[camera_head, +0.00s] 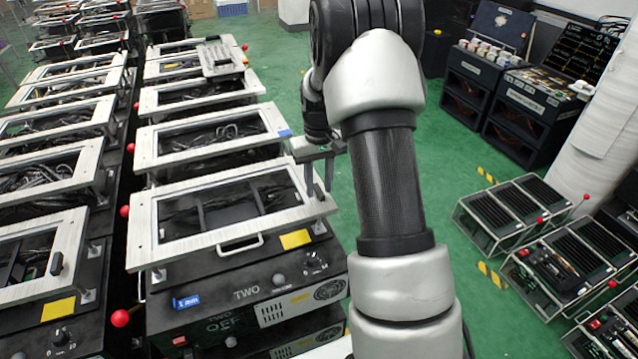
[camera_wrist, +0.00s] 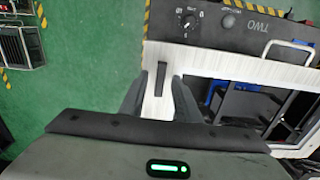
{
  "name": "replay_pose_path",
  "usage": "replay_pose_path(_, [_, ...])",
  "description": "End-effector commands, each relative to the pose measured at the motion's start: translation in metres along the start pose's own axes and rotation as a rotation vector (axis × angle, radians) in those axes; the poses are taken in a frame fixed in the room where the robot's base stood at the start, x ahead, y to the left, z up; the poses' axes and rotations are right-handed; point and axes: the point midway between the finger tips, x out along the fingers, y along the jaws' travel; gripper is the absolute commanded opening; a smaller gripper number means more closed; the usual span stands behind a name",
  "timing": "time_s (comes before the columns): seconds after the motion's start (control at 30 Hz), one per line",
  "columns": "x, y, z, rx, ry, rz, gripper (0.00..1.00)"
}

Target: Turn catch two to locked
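The unit marked TWO (camera_head: 246,293) is a black box with a pale framed window (camera_head: 150,254) on top. In the wrist view its lettering (camera_wrist: 263,27) is upside down. Catch two looks to be the short dark lever (camera_wrist: 162,78) on the pale frame's end strip, lying along the strip. My gripper (camera_head: 318,176) is over the right end of this frame, pointing down. In the wrist view my gripper (camera_wrist: 161,98) is open, one finger each side of the lever, with gaps visible. Contact cannot be told. In the head view the lever cannot be made out.
A handle (camera_head: 240,244), a yellow label (camera_head: 295,239) and a knob (camera_head: 314,262) are on the same unit. Similar framed units stand behind and left, one with a dark catch (camera_head: 57,263). Green floor (camera_head: 470,160) is open to the right, before low racks (camera_head: 500,215).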

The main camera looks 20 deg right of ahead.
Motion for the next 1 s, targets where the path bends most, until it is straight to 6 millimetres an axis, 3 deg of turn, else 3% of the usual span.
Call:
replay_pose_path(0.13, [-0.006,0.000,-0.001,-0.001,0.002,0.000,0.30])
replay_pose_path(0.27, [-0.025,0.000,-0.001,-0.001,0.005,0.001,0.30])
replay_pose_path(0.7, [-0.131,0.000,-0.001,0.000,0.005,0.001,0.30])
replay_pose_path(1.0, [-0.170,0.000,0.000,0.001,0.001,0.000,0.30])
